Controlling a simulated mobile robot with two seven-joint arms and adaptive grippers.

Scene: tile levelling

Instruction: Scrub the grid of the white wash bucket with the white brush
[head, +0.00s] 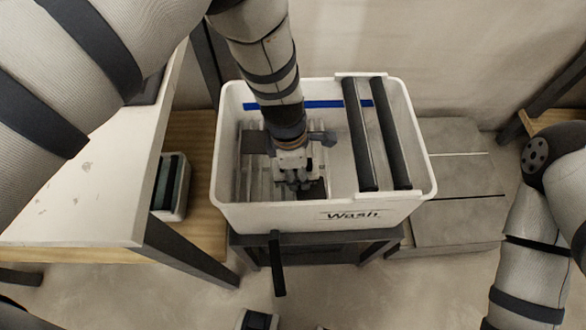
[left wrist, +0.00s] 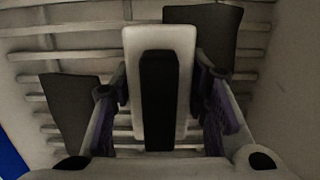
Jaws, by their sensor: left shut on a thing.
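The white wash bucket (head: 275,215) stands on a dark stand, with "Wash" on its front. Its slatted grid (head: 247,185) shows inside on the left half, and its bars also show in the left wrist view (left wrist: 45,56). My left gripper (head: 300,183) reaches down into the bucket over the grid. In the left wrist view it is shut on the white brush (left wrist: 131,60), which has a black strip along its middle. The brush is mostly hidden in the head view. I cannot tell whether its bristles touch the grid. My right gripper is out of view.
Two dark rollers (head: 360,135) span the bucket's right half. Dark flat patches (left wrist: 70,112) show over the grid; their nature is unclear. A white-topped table (head: 85,195) stands left of the bucket. Grey tiles (head: 460,190) lie on the right.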

